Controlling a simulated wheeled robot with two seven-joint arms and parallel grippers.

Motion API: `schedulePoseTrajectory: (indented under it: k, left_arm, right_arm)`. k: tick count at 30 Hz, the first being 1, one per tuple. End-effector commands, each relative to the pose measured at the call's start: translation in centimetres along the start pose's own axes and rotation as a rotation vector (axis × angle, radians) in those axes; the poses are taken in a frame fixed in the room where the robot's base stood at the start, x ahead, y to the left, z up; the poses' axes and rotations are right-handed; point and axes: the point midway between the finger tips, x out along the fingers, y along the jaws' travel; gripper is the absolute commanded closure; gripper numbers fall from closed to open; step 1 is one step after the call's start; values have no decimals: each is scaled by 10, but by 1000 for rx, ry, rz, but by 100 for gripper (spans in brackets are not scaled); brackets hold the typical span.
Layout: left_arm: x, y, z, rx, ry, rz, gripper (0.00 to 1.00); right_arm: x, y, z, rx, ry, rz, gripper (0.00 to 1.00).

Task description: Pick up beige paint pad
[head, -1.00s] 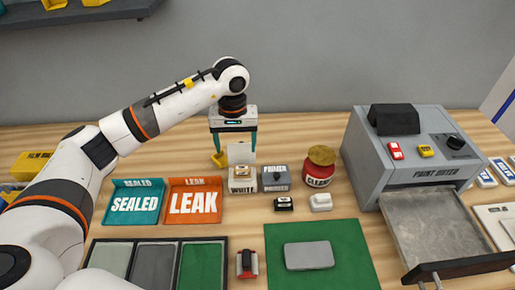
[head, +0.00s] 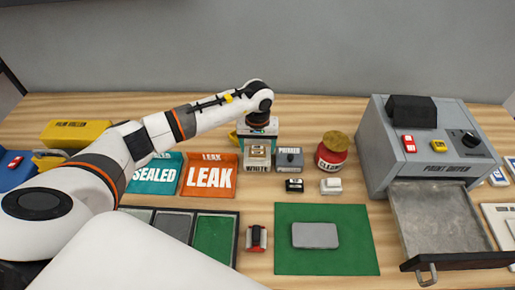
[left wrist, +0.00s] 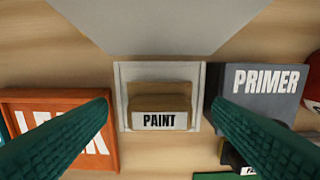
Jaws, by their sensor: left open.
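The beige paint pad (left wrist: 160,100), a tan block with a white PAINT label, sits in a square white holder (left wrist: 122,75) in the left wrist view. In the head view the holder (head: 257,170) stands left of the grey PRIMER box (head: 289,160), and the pad is mostly hidden by my gripper. My left gripper (head: 258,140) is right above it, pointing down. In the left wrist view its green fingers are open, one on each side of the pad, with visible gaps and nothing between them gripped. My right gripper is not in view.
The orange LEAK tray (head: 211,193) is close on the left of the holder. A red jar (head: 332,158), small black (head: 294,185) and white (head: 331,186) pads, and a green mat (head: 300,260) are nearby. The paint dryer (head: 420,150) stands right with its drawer out.

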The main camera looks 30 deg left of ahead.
Motion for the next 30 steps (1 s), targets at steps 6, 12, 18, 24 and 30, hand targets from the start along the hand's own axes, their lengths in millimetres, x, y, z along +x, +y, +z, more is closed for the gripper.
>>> schedulePoseTrajectory:
  k: [6,12,18,24,30]
  left_arm:
    - [12,0,0,0,-1,-1,25]
    - [11,0,0,0,0,-1,35]
    - [11,0,0,-1,0,0,68]
    - [11,0,0,-1,0,0,77]
    - [0,0,2,-1,-4,-2,77]
  right_arm:
    - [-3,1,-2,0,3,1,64]
    - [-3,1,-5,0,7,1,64]
    - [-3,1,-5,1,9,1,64]
    - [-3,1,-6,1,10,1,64]
    - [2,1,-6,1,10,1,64]
